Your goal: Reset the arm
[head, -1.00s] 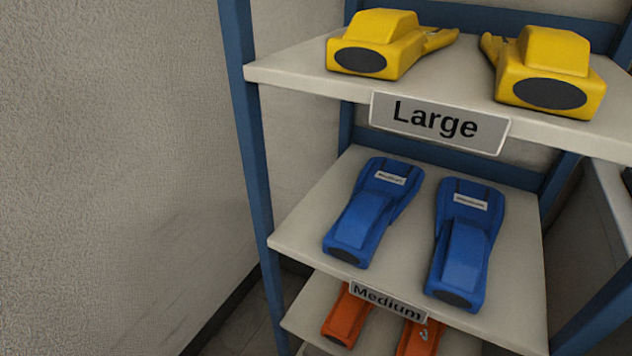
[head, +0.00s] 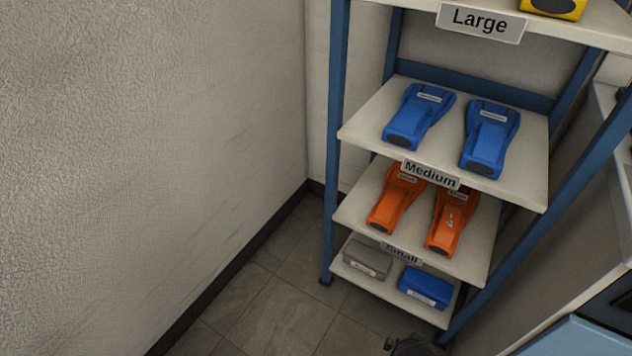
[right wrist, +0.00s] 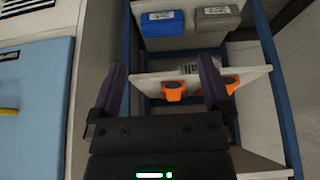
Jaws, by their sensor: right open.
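My right gripper (right wrist: 163,72) is open in the right wrist view, with its two fingers wide apart and nothing seen between them. Beyond the fingers is the shelf rack, with orange tools (right wrist: 173,91) on one board and a blue box (right wrist: 217,19) and a grey box (right wrist: 162,23) on another. I cannot tell the distance from the fingers to the rack. In the head view a dark part at the bottom edge may be my right arm. My left gripper is in neither view.
The blue-framed rack (head: 337,150) holds blue tools (head: 418,116) on the board labelled Medium (head: 431,175), with orange tools (head: 397,197) below. A plain wall (head: 150,150) stands left; the tiled floor (head: 280,310) is clear. A light-blue panel (right wrist: 40,110) is left in the wrist view.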

